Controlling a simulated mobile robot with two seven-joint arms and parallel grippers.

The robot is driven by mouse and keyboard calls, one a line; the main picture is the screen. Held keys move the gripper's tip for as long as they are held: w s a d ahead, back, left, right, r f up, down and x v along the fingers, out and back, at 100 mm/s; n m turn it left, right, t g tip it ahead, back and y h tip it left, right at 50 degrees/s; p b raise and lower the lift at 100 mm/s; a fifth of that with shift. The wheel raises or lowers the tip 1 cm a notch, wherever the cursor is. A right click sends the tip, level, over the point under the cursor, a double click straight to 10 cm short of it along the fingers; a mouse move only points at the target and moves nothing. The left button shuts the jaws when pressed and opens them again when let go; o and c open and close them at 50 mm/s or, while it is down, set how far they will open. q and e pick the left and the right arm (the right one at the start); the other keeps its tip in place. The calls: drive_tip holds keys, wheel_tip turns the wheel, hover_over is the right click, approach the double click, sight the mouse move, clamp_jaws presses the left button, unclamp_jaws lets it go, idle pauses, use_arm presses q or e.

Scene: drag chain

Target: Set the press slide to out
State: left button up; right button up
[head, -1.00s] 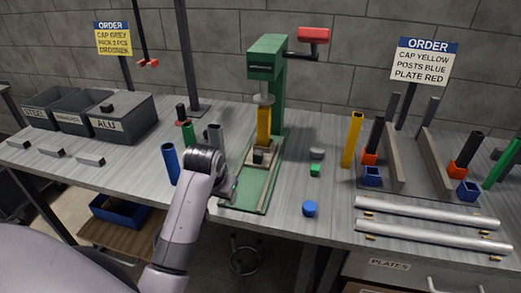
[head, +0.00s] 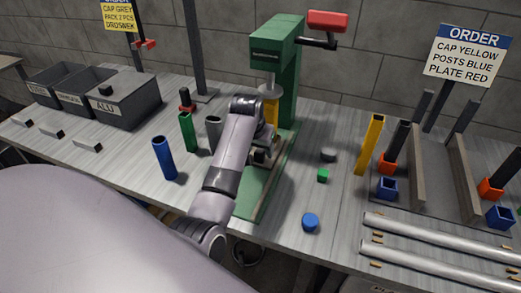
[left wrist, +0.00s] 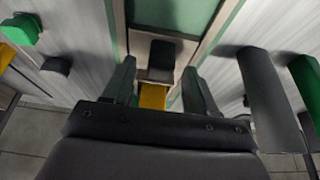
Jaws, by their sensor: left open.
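The green press (head: 285,70) stands at the middle of the bench with its long green base toward the front. A yellow post (head: 271,108) stands under the ram. In the left wrist view the pale slide (left wrist: 139,45) on the base carries a dark upright block (left wrist: 161,60), with the yellow post (left wrist: 153,96) just behind it. My left gripper (left wrist: 160,68) is open, its fingers on either side of the dark block, with gaps visible. In the head view my left gripper (head: 262,152) is over the press base, and my arm hides much of the slide. My right gripper is not in view.
A blue tube (head: 164,158), a green tube (head: 188,132) and a grey tube (head: 213,130) stand left of the press. A green cap (head: 322,175) and a blue cap (head: 310,222) lie to its right. Grey bins (head: 125,103) stand at the far left.

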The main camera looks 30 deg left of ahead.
use_arm(q)
drive_tip(key=shift+x, duration=1)
drive_tip(key=shift+w, duration=0.1)
clamp_jaws()
